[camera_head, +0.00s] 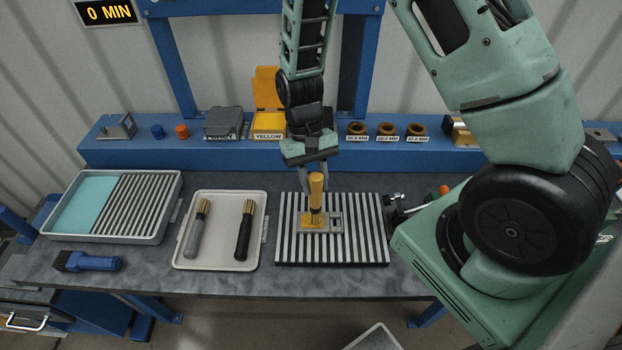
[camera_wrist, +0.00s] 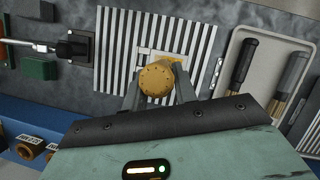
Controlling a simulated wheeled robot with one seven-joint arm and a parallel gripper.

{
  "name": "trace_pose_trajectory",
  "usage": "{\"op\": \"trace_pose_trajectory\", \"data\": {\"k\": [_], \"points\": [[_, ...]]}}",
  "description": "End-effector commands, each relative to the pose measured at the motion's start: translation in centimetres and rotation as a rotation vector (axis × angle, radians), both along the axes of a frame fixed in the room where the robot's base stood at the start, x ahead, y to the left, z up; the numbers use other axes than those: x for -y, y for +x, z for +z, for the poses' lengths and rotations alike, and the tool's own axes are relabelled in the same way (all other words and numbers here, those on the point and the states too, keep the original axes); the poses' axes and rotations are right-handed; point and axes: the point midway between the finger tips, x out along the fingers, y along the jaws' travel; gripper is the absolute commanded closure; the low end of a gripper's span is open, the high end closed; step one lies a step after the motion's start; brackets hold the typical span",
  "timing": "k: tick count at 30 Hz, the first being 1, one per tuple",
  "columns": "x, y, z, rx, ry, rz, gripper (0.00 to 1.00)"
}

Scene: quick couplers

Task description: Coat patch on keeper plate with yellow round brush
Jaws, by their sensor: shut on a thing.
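My gripper (camera_head: 316,178) is shut on the yellow round brush (camera_head: 316,192) and holds it upright, handle up, bristles down. The brush's tip is at the keeper plate (camera_head: 335,226), where a yellow coated area shows around it; I cannot tell whether the bristles press on it. The plate lies on the striped slatted rack (camera_head: 285,240). In the wrist view the brush's round handle end (camera_wrist: 157,78) sits between my fingers and hides much of the plate (camera_wrist: 145,54). A little yellow shows beside the handle.
A tray (camera_head: 214,266) with a grey-handled and a black-handled brush lies left of the rack. A tray with blue liquid (camera_head: 85,204) and a blue brush (camera_head: 90,262) are farther left. An open yellow box (camera_head: 268,122) stands on the rear shelf. A clamp (camera_head: 400,210) is right of the rack.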

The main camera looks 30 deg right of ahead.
Motion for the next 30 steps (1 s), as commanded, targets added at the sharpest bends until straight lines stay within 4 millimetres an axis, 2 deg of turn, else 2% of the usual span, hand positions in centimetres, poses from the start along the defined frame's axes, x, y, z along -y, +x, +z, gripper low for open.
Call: {"op": "trace_pose_trajectory", "data": {"k": [10,27,30], "points": [[-0.3,0.2,0.3,-0.001,-0.001,-0.001,1.0],[-0.4,0.3,5.8,-0.001,-0.001,-0.001,1.0],[-0.4,0.2,6.1,-0.001,-0.001,-0.001,1.0]]}}
